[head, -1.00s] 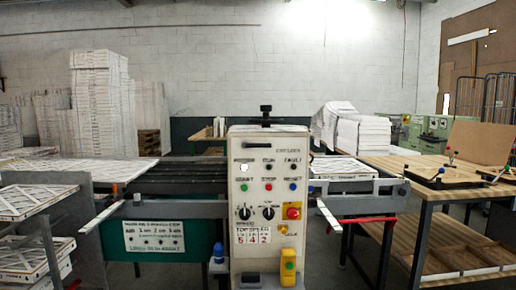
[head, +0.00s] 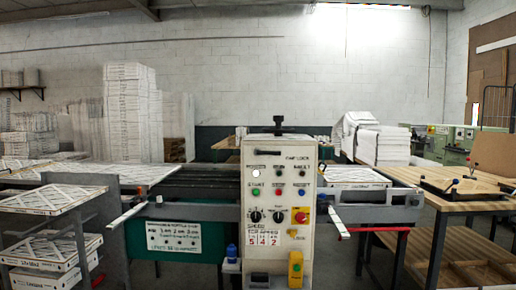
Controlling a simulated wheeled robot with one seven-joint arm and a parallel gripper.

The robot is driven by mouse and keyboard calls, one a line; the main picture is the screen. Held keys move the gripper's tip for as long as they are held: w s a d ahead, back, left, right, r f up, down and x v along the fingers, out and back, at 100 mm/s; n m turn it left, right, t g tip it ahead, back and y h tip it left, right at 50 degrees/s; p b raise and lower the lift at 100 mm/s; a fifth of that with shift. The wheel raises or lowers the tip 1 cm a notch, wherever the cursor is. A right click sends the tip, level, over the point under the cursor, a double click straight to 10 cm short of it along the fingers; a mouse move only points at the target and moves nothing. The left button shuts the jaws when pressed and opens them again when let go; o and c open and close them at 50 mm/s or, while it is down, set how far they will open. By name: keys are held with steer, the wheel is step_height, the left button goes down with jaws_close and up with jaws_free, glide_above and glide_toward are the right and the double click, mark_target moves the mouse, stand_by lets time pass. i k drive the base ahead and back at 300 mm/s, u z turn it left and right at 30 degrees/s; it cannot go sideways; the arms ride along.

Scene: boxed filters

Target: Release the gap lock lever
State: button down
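The cream control panel (head: 279,210) stands upright in the middle of the head view. The words "GAP LOCK" (head: 299,157) are printed near its top right. A short dark bar (head: 267,153) lies level beside these words; it may be the gap lock lever, but it is too small to be sure. A black T-shaped handle (head: 278,122) stands on top of the panel. My gripper is not in view.
Below the label are lamps, buttons, two black knobs, a red stop button (head: 301,217) and a yellow box (head: 295,268). A rack of filters (head: 52,198) stands left, a wooden bench (head: 462,200) right.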

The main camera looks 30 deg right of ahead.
mark_target(257, 153)
steer(key=u, duration=0.45)
steer(key=k, duration=1.1)
steer(key=i, duration=0.65)
steer(key=z, duration=0.95)
steer(key=i, duration=1.7)
steer(key=u, duration=0.4)
